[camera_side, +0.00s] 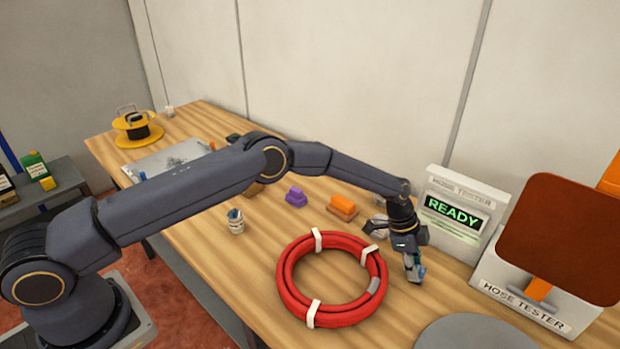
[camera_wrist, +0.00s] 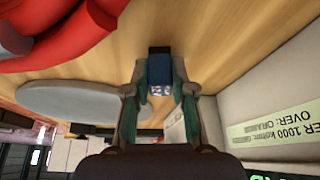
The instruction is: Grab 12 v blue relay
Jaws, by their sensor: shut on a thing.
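My gripper (camera_side: 415,270) hangs at the right part of the wooden table, between the red hose coil and the hose tester. In the wrist view my gripper (camera_wrist: 160,85) has its two fingers shut on a small blue block, the blue relay (camera_wrist: 160,68), with a dark top and a pale patterned end. In the side view only a bit of blue shows at the fingertips. Its voltage marking cannot be read. I cannot tell whether the relay touches the table.
The red hose coil (camera_side: 290,270) lies left of my gripper. A grey disc (camera_side: 470,333) lies in front. Orange (camera_side: 342,206) and purple (camera_side: 296,196) parts and a small cup (camera_side: 236,224) sit farther left.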

